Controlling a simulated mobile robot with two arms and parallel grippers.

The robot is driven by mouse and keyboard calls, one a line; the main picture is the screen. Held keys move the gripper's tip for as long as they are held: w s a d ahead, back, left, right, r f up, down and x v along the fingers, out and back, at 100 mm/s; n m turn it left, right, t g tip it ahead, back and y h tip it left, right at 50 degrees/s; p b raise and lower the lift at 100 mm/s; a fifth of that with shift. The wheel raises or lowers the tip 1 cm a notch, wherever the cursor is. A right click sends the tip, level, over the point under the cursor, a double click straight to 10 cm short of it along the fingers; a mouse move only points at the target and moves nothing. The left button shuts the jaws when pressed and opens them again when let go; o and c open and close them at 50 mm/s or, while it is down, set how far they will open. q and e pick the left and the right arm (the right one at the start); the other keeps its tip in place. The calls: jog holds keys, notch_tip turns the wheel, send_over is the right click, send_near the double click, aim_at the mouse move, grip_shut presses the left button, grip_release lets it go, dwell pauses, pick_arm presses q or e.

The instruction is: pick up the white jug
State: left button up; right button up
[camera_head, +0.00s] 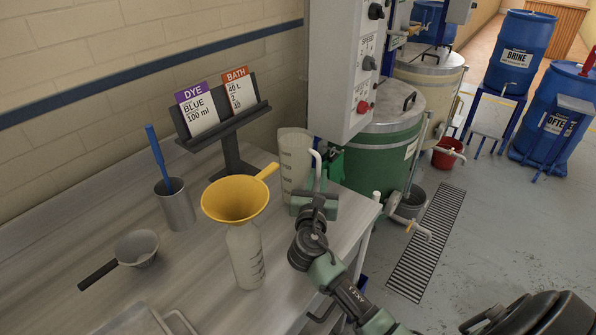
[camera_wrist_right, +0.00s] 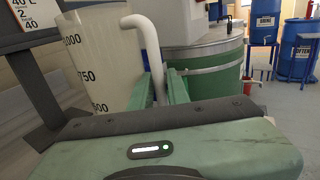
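The white jug (camera_head: 295,158) is a tall translucent measuring jug standing upright at the back right of the bench, beside the sign stand. Its marks show in the right wrist view (camera_wrist_right: 98,55). My right gripper (camera_head: 318,180) is at its curved handle. In the right wrist view the handle runs down between the two green fingers (camera_wrist_right: 161,88) and fills the narrow gap, so they look shut on it. The lower part of the handle is hidden behind the gripper. The jug seems to rest on the bench. My left gripper is not in view.
A yellow funnel (camera_head: 236,198) sits in a clear bottle (camera_head: 245,255) left of my right gripper. A metal cup (camera_head: 175,205) with a blue rod, a scoop (camera_head: 136,248) and a card stand (camera_head: 230,140) are on the bench. A control box (camera_head: 345,70) and green vat (camera_head: 380,150) stand close behind.

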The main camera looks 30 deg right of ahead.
grip_shut()
dwell(1.2)
